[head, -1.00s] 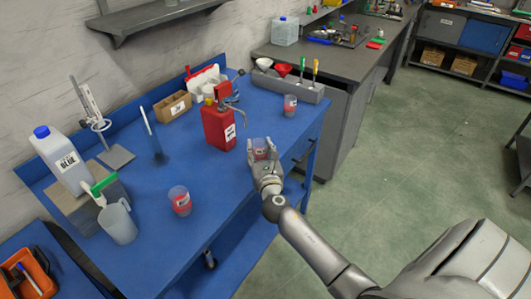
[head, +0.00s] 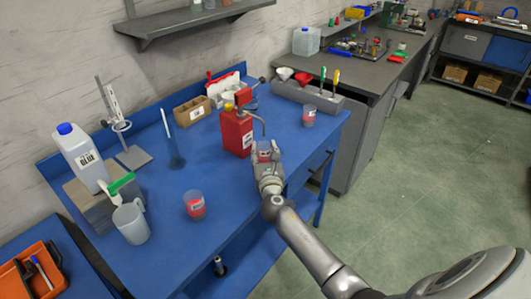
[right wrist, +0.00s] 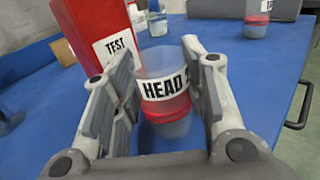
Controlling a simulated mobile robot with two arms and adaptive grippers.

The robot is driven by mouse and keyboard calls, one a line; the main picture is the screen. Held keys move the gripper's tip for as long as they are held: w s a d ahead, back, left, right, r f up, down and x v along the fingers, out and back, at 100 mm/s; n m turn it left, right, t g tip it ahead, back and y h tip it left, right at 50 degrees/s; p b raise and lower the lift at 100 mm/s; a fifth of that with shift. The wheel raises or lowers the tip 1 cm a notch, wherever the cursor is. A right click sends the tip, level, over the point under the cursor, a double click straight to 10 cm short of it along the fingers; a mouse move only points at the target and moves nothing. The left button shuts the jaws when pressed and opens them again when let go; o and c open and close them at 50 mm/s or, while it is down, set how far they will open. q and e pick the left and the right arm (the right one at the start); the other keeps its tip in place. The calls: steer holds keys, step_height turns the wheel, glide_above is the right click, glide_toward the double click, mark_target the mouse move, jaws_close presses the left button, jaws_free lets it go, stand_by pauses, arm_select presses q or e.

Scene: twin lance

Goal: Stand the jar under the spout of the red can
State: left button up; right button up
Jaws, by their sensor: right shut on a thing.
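In the right wrist view the can (right wrist: 92,32) shows a TEST label. My right gripper (head: 266,153) is shut on a clear jar (head: 264,145) with red contents. In the right wrist view the jar (right wrist: 164,88) is upright between the fingers, its label starting HEAD. I cannot tell whether the jar's base touches the bench. My left gripper is not in view.
Similar jars stand at the front (head: 194,206) and back right (head: 309,115) of the blue bench (head: 165,240). A cardboard box (head: 191,110) and tool holder (head: 300,92) are behind.

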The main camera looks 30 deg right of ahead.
steer(key=o, duration=0.9)
steer(key=v, duration=1.2)
